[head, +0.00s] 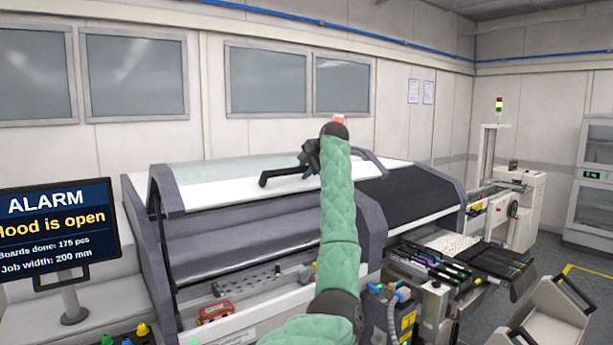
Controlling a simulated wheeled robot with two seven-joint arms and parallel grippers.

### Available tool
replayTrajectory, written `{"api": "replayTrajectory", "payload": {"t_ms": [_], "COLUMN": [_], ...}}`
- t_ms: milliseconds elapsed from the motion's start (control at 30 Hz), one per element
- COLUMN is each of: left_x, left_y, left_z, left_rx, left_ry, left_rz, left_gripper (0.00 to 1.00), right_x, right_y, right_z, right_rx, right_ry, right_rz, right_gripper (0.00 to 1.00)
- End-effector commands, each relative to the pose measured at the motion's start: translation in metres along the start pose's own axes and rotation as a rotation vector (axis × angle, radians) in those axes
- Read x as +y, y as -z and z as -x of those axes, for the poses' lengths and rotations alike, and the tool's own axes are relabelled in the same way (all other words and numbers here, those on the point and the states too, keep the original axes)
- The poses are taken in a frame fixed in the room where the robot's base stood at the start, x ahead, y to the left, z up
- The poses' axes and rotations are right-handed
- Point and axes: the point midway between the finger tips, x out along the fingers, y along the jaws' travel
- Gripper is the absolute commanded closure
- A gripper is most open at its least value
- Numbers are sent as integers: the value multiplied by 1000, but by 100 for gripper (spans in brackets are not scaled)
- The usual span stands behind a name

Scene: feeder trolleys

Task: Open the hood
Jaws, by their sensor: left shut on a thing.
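The hood (225,188) of the long machine is a white and glassy cover with dark grey side frames. It stands raised, with an open gap above the machine bed. A black bar handle (279,175) sticks out at its front. My left gripper (306,164), at the end of my green-sleeved arm, is shut on this handle. The sleeve and wrist hide part of the hood and the fingertips are hard to make out. The monitor (52,222) at the left reads "ALARM Hood is open". My right gripper is not in view.
A second dark cover (408,196) adjoins on the right. A feeder bank (455,268) juts out at the right front, with a light grey trolley (550,318) beside it. A red part (216,311) lies on the machine's front ledge. Floor shows at the far right.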

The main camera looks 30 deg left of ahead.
Motion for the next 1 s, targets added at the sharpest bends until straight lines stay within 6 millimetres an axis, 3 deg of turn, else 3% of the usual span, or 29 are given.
{"api": "replayTrajectory", "payload": {"t_ms": [567, 600, 667, 1000], "left_x": [-7, -7, -7, -7], "left_y": [0, 0, 0, 0], "left_z": [1, 1, 1, 1], "left_rx": [-1, -1, -1, -1], "left_ry": [0, 0, 0, -1], "left_rz": [0, 0, 0, 0], "left_gripper": [100, 68, 56, 55], "right_x": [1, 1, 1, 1], "right_y": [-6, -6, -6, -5], "right_z": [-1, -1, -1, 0], "right_rx": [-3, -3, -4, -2], "right_ry": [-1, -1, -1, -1], "right_rz": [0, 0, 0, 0], "right_gripper": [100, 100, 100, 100]}}
